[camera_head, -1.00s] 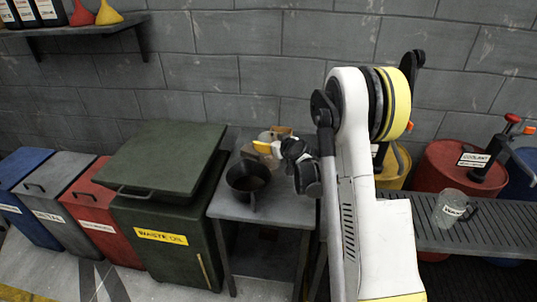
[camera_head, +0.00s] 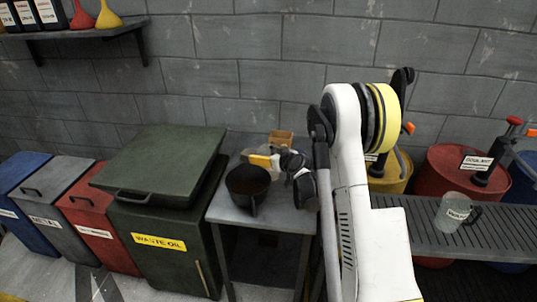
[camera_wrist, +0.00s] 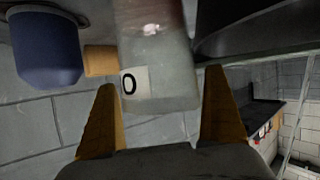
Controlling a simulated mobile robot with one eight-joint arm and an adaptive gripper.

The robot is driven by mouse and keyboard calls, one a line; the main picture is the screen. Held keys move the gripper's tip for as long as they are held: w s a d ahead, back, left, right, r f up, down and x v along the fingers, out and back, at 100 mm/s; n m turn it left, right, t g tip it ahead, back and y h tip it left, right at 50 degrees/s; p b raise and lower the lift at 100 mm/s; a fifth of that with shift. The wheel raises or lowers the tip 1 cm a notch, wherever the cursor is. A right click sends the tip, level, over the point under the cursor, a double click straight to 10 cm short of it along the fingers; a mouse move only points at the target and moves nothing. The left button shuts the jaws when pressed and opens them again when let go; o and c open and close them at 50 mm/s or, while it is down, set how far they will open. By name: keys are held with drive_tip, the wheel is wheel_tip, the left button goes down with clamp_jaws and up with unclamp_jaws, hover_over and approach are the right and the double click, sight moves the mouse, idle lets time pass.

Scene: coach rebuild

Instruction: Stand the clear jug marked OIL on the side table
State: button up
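A clear jug (camera_wrist: 160,88) with a white label showing "O" fills the space between the two orange-yellow fingers of my gripper (camera_wrist: 160,105) in the wrist view. The wrist picture appears upside down. In the head view my gripper (camera_head: 265,160) is over the back of the grey side table (camera_head: 226,212), and the jug is mostly hidden there. I cannot tell whether its base touches the tabletop.
A black pan (camera_head: 247,182) stands at the table's front, close to the jug. A tan block (camera_head: 281,138) and a blue cup-like thing (camera_wrist: 45,45) are near the jug too. The waste oil bin (camera_head: 160,200) adjoins at left. Another clear labelled jug (camera_head: 453,212) stands on the right rack.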

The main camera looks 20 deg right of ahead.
drive_tip(key=shift+s+r, duration=0.1)
drive_tip(key=shift+r, duration=0.15)
drive_tip(key=p+v, duration=0.4)
drive_tip(key=v, duration=0.8)
drive_tip(key=s+a+r+g+y, duration=0.1)
drive_tip(key=s+a+r+g, duration=0.1)
drive_tip(key=s+a+r, duration=0.35)
drive_tip(key=s+a+r+g, duration=0.1)
drive_tip(key=s+a+r, duration=0.2)
drive_tip(key=a+r, duration=0.4)
drive_tip(key=s+a+g, duration=0.1)
drive_tip(key=s+a, duration=0.2)
drive_tip(key=s, duration=0.7)
drive_tip(key=s+a+g+h, duration=0.1)
drive_tip(key=s+a+g, duration=0.1)
drive_tip(key=s, duration=0.9)
drive_tip(key=shift+a+r+m+g, duration=0.3)
drive_tip(key=shift+a+r+m, duration=0.15)
drive_tip(key=shift+a, duration=0.25)
drive_tip(key=shift+s, duration=0.15)
